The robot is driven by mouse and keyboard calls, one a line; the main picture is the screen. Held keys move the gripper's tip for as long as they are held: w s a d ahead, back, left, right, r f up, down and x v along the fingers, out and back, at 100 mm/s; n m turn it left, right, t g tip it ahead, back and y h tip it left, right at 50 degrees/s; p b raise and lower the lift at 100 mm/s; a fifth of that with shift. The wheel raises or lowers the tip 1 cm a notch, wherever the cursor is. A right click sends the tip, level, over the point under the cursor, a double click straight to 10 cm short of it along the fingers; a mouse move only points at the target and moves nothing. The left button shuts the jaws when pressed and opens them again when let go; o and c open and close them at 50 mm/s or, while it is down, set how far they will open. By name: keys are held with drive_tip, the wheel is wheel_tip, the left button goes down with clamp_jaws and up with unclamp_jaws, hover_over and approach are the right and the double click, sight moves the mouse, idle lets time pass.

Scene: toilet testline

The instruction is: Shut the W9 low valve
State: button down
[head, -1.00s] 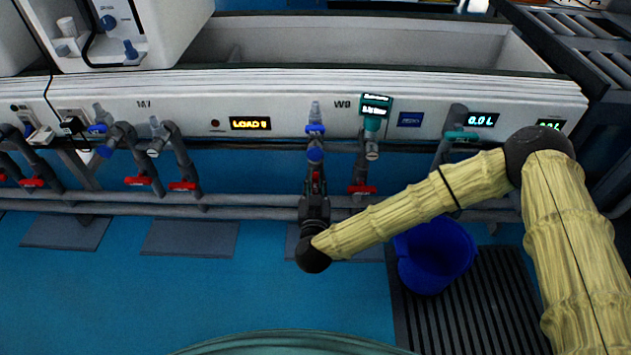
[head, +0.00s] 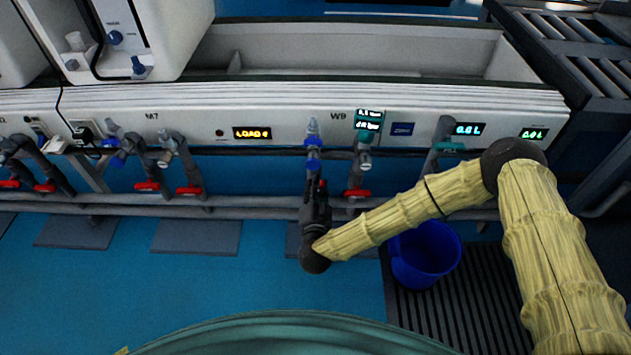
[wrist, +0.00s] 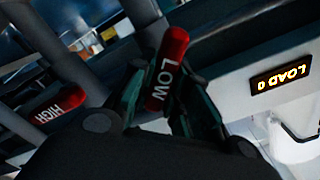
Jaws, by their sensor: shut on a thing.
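The W9 low valve's red handle, marked LOW (wrist: 160,80), stands between the two fingers of my gripper (wrist: 160,103) in the wrist view. The fingers are shut on it, and its red end sticks out past them. In the head view my gripper (head: 316,200) reaches up to the valve pipe with blue fittings (head: 313,150), left of the W9 label. There my gripper mostly hides the low handle. The red handle marked HIGH (wrist: 58,105) is apart from my gripper at the left of the wrist view; in the head view it is right of my gripper (head: 357,193).
A lit LOAD display (head: 252,133) is on the white panel left of W9. M7 valves with red handles (head: 188,190) are further left. Grey rails (head: 250,205) run below the valves. A blue bucket (head: 425,255) stands on a dark grate under my arm.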

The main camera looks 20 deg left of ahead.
drive_tip(key=m+p, duration=0.1)
drive_tip(key=m, duration=0.3)
drive_tip(key=shift+w+d+f+m+p, duration=0.1)
drive_tip(key=shift+d+f+m+p, duration=0.1)
drive_tip(key=shift+m+p, duration=0.2)
drive_tip(key=shift+f+m+p, duration=0.15)
drive_tip(key=shift+m+p, duration=0.05)
drive_tip(key=shift+m, duration=0.9)
drive_tip(key=shift+f+m+p, duration=0.1)
drive_tip(key=shift+m+p, duration=0.05)
drive_tip(key=shift+m, duration=0.95)
drive_tip(key=c, duration=1.4)
unclamp_jaws()
drive_tip(key=shift+o, duration=0.2)
drive_tip(key=v, duration=1.2)
